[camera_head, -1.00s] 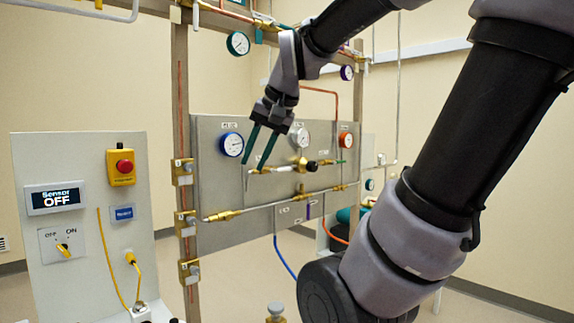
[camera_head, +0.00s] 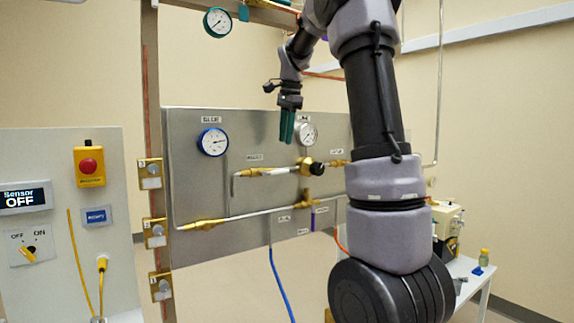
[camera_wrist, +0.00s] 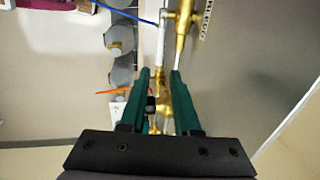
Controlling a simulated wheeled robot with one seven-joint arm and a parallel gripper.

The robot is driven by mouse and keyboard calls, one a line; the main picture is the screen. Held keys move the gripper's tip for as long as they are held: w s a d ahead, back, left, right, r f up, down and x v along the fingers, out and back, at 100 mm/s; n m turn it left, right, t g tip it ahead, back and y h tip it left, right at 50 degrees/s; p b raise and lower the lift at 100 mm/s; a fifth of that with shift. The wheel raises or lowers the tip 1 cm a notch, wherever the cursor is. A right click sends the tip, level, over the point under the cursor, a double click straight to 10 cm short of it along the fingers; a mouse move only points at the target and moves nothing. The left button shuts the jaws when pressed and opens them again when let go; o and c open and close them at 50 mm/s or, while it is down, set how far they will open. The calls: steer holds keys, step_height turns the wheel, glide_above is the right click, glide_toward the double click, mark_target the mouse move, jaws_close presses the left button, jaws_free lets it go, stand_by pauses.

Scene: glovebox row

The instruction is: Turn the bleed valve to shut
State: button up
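A brass valve with a black knob (camera_head: 312,167) sits on the pipe run of the steel panel (camera_head: 190,190). The labels are too small to read, so I cannot tell for sure that it is the bleed valve. My gripper (camera_head: 287,126) points down with its teal fingers above and slightly left of this valve, in front of the panel. In the wrist view my gripper (camera_wrist: 160,85) has its fingers apart, with brass fittings (camera_wrist: 155,104) and a dark knob seen beyond and between them. Nothing is visibly held.
A blue-rimmed gauge (camera_head: 213,142) and a white gauge (camera_head: 306,134) stand near the fingers. A lower pipe (camera_head: 255,212) crosses the panel. A sensor board (camera_head: 70,160) with a red button stands left. A side table (camera_head: 470,270) stands right. My arm hides the panel's right part.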

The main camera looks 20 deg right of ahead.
mark_target(275, 172)
steer(key=f, duration=0.3)
steer(key=w+f, duration=0.1)
steer(key=f, duration=0.5)
steer(key=shift+w+a+f, duration=0.2)
steer(key=shift+w+f, duration=0.15)
jaws_close()
stand_by(0.9)
